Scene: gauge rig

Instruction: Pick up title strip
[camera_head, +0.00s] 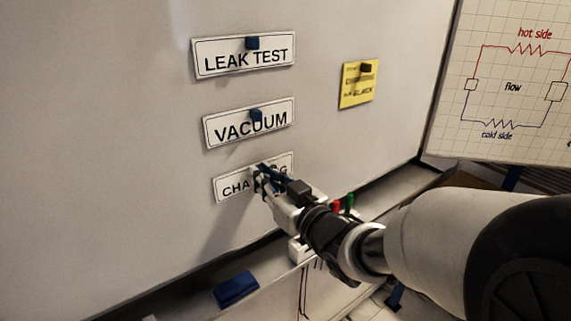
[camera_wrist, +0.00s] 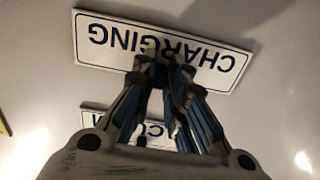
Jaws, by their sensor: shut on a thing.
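Three white title strips with black borders are on the whiteboard (camera_head: 120,120). The top one reads LEAK TEST (camera_head: 222,64), the middle one VACUUM (camera_head: 226,130), each with a blue block on it. The lowest, CHARGING (camera_head: 232,189), is partly covered by my gripper (camera_head: 262,176). The VACUUM strip (camera_wrist: 158,139) shows behind the fingers, mostly hidden. I cannot tell whether the CHARGING strip still touches the board.
A yellow note (camera_head: 357,86) with a dark block is to the right of the strips. A blue eraser-like block (camera_head: 236,289) lies on the ledge below. Red (camera_head: 337,206) and green (camera_head: 350,202) upright items stand near my arm. A diagram board (camera_head: 508,137) is at right.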

